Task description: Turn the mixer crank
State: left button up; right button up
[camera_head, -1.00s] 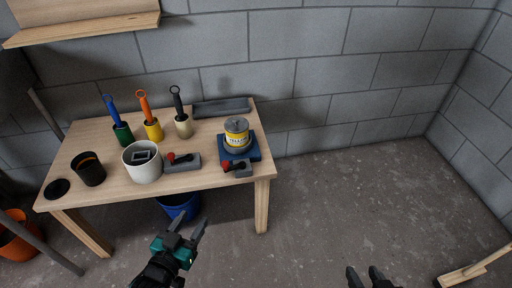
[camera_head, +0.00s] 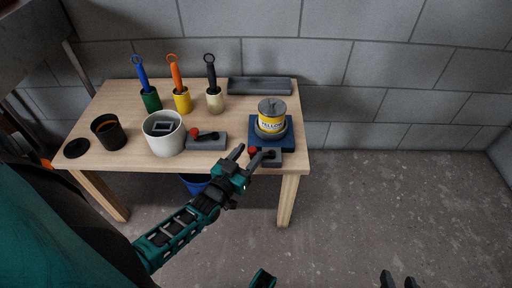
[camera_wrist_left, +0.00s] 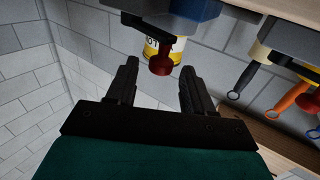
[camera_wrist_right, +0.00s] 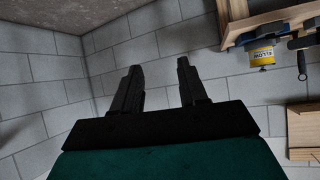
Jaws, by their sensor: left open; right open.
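The mixer is a blue stand (camera_head: 284,143) near the table's right end, with a yellow-labelled can (camera_head: 271,118) upright on it. Its crank has a red knob (camera_head: 253,151) at the front, on a dark arm beside a grey block (camera_head: 270,158). My left gripper (camera_head: 246,155) is open at the table's front edge, close to the red knob. In the left wrist view the red knob (camera_wrist_left: 160,66) shows ahead, between the open fingers; I cannot tell if they touch it. My right gripper (camera_head: 398,281) is open and empty, low over the floor at right.
A second red-knobbed lever (camera_head: 207,141) stands left of the mixer, beside a white bucket (camera_head: 164,146). Several handled tools in coloured cups (camera_head: 182,99) stand behind. A grey tray (camera_head: 260,86) lies at the back. The floor at right is clear.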

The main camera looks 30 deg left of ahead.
pick_arm(q)
jog(key=shift+w+b, duration=0.45)
jog(key=shift+w, duration=1.85)
grip_shut()
